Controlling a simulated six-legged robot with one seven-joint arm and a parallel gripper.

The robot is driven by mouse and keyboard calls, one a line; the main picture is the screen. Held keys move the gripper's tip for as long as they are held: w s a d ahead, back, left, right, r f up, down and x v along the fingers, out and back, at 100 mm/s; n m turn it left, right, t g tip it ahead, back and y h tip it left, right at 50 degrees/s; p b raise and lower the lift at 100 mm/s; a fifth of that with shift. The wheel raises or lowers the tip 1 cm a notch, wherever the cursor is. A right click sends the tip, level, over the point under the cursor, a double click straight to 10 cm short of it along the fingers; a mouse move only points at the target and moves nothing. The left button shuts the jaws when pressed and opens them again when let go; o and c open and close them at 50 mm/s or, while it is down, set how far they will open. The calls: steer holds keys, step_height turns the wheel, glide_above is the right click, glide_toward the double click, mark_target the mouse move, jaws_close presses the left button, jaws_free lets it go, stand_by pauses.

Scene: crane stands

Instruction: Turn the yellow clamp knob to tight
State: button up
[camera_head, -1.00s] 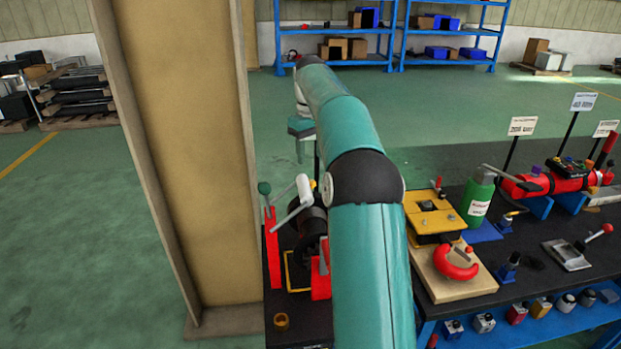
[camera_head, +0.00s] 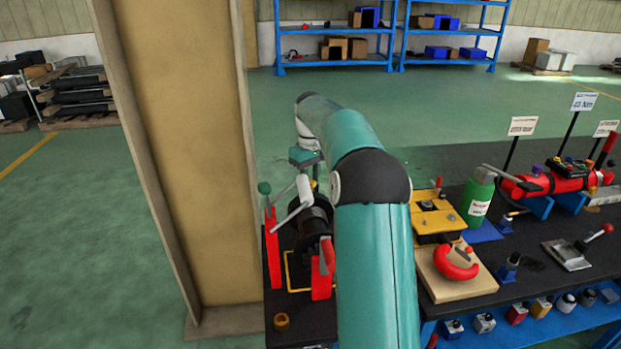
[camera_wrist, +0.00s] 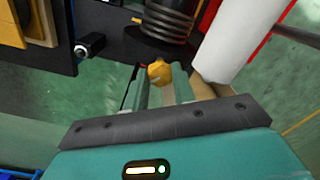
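The yellow clamp knob (camera_wrist: 159,72) shows in the wrist view at the far end of my gripper, between the two fingertips. It sits just below a dark coiled drum (camera_wrist: 165,20). My gripper (camera_wrist: 159,80) has its fingers apart, with a gap visible between them on the near side of the knob. I cannot tell whether either finger touches the knob. In the head view my gripper (camera_head: 306,158) points down behind the drum stand. The knob is too small and covered to make out clearly there.
A white handle (camera_wrist: 235,40) stands close right of my fingers; it also shows in the head view (camera_head: 304,190). Red uprights (camera_head: 272,245) flank the drum. A tan column (camera_head: 180,150) rises at left. The bench (camera_head: 540,250) at right holds several tools.

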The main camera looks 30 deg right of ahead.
steer(key=shift+c, duration=1.1)
steer(key=m, duration=1.2)
steer(key=shift+m, duration=0.3)
steer(key=m, duration=1.2)
steer(key=shift+r, duration=0.1)
